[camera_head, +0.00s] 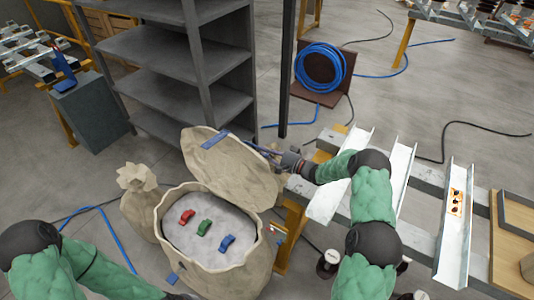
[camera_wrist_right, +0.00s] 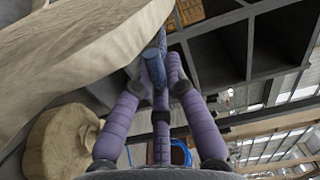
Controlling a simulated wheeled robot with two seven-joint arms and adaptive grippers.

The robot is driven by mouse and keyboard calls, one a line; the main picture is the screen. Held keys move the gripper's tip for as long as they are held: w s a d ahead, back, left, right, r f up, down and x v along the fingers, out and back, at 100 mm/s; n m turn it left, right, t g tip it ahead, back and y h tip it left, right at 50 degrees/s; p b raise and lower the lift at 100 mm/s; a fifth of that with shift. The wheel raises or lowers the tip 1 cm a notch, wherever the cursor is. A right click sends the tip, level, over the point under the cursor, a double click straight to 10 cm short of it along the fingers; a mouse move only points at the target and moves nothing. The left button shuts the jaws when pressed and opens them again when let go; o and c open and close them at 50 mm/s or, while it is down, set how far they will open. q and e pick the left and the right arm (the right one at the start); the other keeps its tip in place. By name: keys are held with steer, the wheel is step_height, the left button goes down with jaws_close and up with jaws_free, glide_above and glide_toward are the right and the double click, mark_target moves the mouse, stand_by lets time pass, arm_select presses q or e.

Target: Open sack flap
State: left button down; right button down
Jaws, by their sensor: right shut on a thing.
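A beige sack (camera_head: 172,240) stands at the lower middle of the head view. Its flap (camera_head: 240,172) is raised and tilted back toward the shelf, so the sack's mouth is uncovered. A blue strip (camera_head: 215,140) lies on the flap's far edge. My right gripper (camera_head: 268,153) is beside the flap's right edge. In the right wrist view its fingers (camera_wrist_right: 160,72) are shut on a blue tab (camera_wrist_right: 154,62) next to the flap (camera_wrist_right: 80,65). My left arm comes in at the lower left; its fingers are out of frame.
Red (camera_head: 187,216), green (camera_head: 204,228) and blue (camera_head: 227,243) toy cars lie on a grey surface inside the sack. A smaller tied sack (camera_head: 137,185) is to the left. A grey shelf (camera_head: 165,45) stands behind. White metal channels (camera_head: 395,175) are at right.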

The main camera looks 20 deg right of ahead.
steer(key=c, duration=1.3)
jaws_free()
steer(key=shift+w+d+r, duration=0.1)
steer(key=shift+d+r, duration=0.05)
steer(key=shift+r, duration=0.25)
steer(key=shift+f, duration=0.15)
steer(key=v, duration=1.2)
